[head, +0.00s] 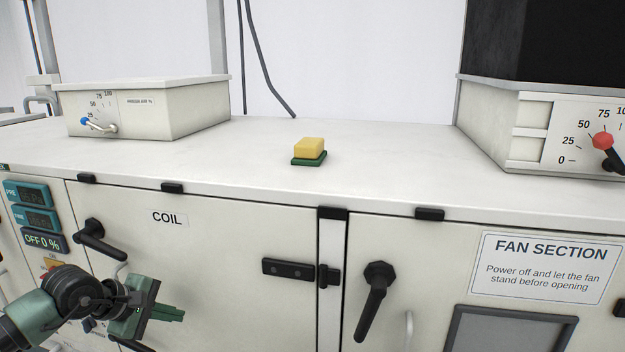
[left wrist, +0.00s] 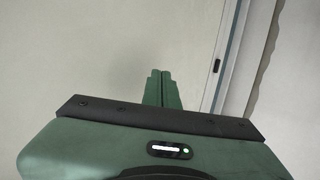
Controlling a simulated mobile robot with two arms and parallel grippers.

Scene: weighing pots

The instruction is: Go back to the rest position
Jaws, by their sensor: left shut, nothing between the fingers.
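My left gripper (head: 170,313) is at the lower left of the head view, in front of the cabinet door marked COIL (head: 200,250). Its green fingers are together and hold nothing. The left wrist view also shows the closed fingers (left wrist: 161,90), pointing at a pale, plain surface. I cannot tell whether they touch it. My right gripper is in neither view.
A yellow block (head: 310,147) sits on a green base on the white cabinet top (head: 390,165). A box with a blue-tipped lever (head: 98,125) stands left, and one with a red knob (head: 602,141) right. Black handles (head: 374,290) stick out from the doors.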

